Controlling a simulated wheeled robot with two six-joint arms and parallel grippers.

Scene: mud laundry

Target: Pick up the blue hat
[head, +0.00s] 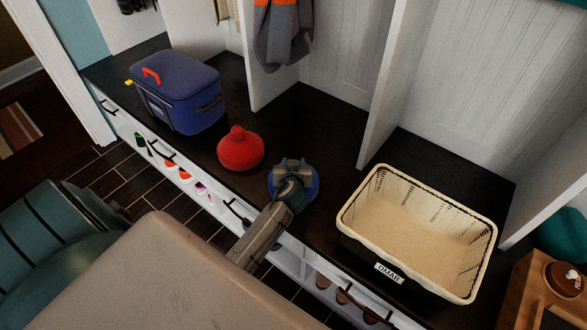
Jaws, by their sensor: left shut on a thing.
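The blue hat (313,187) is on the dark bench top, between a red hat and a wicker basket. My left gripper (289,172) is over the blue hat and shut on it. The gripper hides the middle of the hat, so only its blue edges show. I cannot tell whether the hat is touching the bench or just above it. My right gripper is not in view.
A red hat (240,150) sits just left of the blue hat. A blue cooler (178,90) stands farther left. An empty wicker basket (420,232) stands to the right. White dividers (395,85) rise from the dark bench (300,125). A grey garment hangs behind.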

